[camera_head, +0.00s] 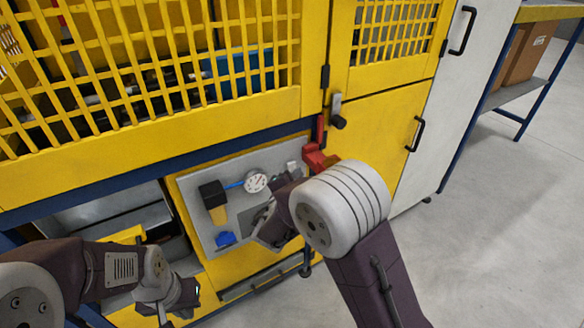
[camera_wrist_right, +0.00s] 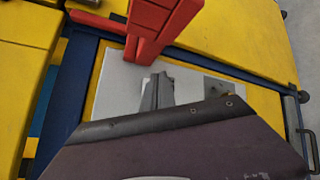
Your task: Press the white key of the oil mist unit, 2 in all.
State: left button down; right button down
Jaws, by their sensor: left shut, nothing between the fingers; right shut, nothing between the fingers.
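The oil mist unit sits on a grey panel (camera_head: 196,190) low on the yellow machine. It has a black-topped amber bowl (camera_head: 215,203), a round white gauge (camera_head: 255,182) on a blue hose, and a blue part (camera_head: 225,239). My left gripper (camera_head: 172,308) is shut and empty, low at the left, away from the panel.
A red bracket (camera_head: 316,158) juts out beside my right wrist; a red block (camera_wrist_right: 160,25) stands close beyond the fingers in the wrist view. Yellow mesh guards (camera_head: 150,70) rise above. An open bay (camera_head: 105,213) lies left of the panel. The floor at right is clear.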

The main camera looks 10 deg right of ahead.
jog(key=shift+w, duration=0.1)
jog(key=shift+w+a, duration=0.15)
jog(key=shift+w, duration=0.15)
jog(key=shift+w+a+b, duration=0.1)
jog(key=shift+w+b, duration=0.25)
jog(key=shift+b, duration=0.05)
dwell(0.7)
jog(key=shift+s+d+b, duration=0.25)
jog(key=shift+s+b, duration=0.3)
jog(key=shift+s, duration=0.2)
